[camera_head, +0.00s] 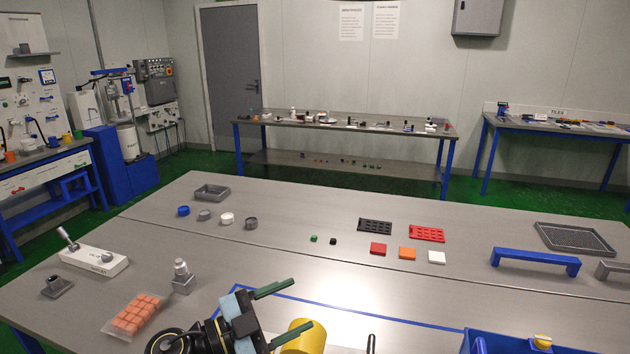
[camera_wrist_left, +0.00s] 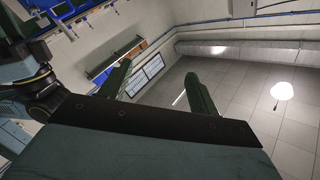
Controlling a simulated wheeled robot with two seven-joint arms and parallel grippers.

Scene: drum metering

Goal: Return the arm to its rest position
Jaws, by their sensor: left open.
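My left arm comes in at the bottom of the head view, low over the front of the grey table (camera_head: 180,270). My left gripper (camera_head: 301,303) has two dark green fingers, spread apart with nothing between them, pointing right. In the left wrist view the same fingers (camera_wrist_left: 157,75) stand apart and empty, with walls and ceiling beyond. A yellow cylinder (camera_head: 296,338) shows just below and behind the fingers, partly hidden; I cannot tell whether it touches them. My right gripper is not in view.
Near the left arm are a bag of orange cubes (camera_head: 133,315), a metal weight-like piece (camera_head: 181,277) and a white box with a lever (camera_head: 94,260). A blue bin (camera_head: 500,342) stands at bottom right. The table's middle is mostly clear.

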